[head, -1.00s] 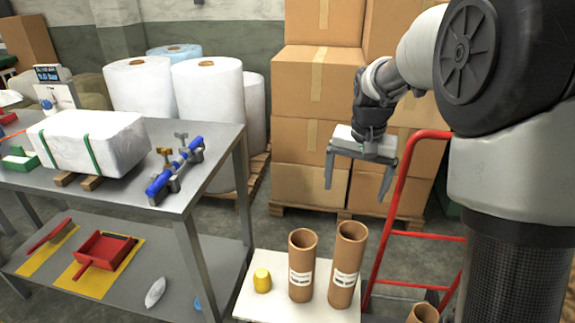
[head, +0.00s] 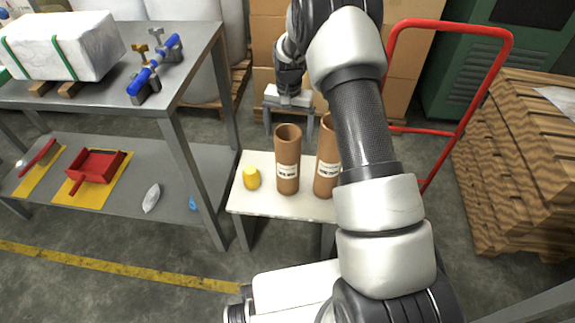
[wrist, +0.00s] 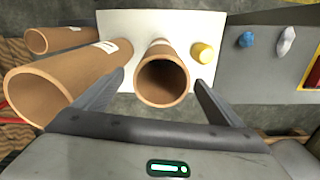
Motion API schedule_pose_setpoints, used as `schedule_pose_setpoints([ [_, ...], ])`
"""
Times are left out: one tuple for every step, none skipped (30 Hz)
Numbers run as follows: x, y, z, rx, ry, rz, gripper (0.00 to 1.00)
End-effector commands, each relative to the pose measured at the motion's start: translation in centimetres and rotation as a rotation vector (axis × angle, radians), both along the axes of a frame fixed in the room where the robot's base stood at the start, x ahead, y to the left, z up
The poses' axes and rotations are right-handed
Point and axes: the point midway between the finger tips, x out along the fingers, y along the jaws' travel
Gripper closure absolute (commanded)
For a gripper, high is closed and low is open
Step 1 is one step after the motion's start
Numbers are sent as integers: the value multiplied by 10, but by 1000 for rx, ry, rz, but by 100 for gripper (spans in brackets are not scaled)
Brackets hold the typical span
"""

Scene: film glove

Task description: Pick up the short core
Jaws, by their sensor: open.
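The short core (head: 288,165) is a brown cardboard tube with a white label. It stands upright on a small white-topped table (head: 246,203), to the left of a taller core (head: 326,168). In the wrist view, the short core's open end (wrist: 163,80) faces me, between the two fingers, with the taller core (wrist: 60,85) at left. My gripper (head: 289,130) is open and empty, just behind and above the short core in the head view. It also shows in the wrist view (wrist: 155,82). My arm hides part of the taller core.
A yellow object (head: 251,178) stands left of the short core. Another brown core (wrist: 60,38) shows beyond the taller one. A grey workbench (head: 190,85) is at left, a red hand truck (head: 490,90) and stacked pallets (head: 520,165) at right. Cardboard boxes stand behind.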

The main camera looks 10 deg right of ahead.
Motion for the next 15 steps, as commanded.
schedule_pose_setpoints([
  [0,0,-10,0,2,0,10],
  [0,0,-13,0,2,0,10],
  [0,0,-16,0,0,0,10],
  [0,0,-18,0,0,0,10],
  [0,0,-19,0,-1,0,10],
  [0,0,-20,0,-1,0,10],
  [0,0,-21,0,-1,0,10],
  [0,0,-23,0,-1,0,10],
  [0,0,-25,0,0,0,10],
  [0,0,-28,0,0,0,10],
  [0,0,-31,0,1,0,10],
  [0,1,-37,0,2,0,10],
  [0,1,-42,0,2,0,10],
  [1,1,-46,0,2,0,10],
  [1,1,-53,0,1,0,10],
])
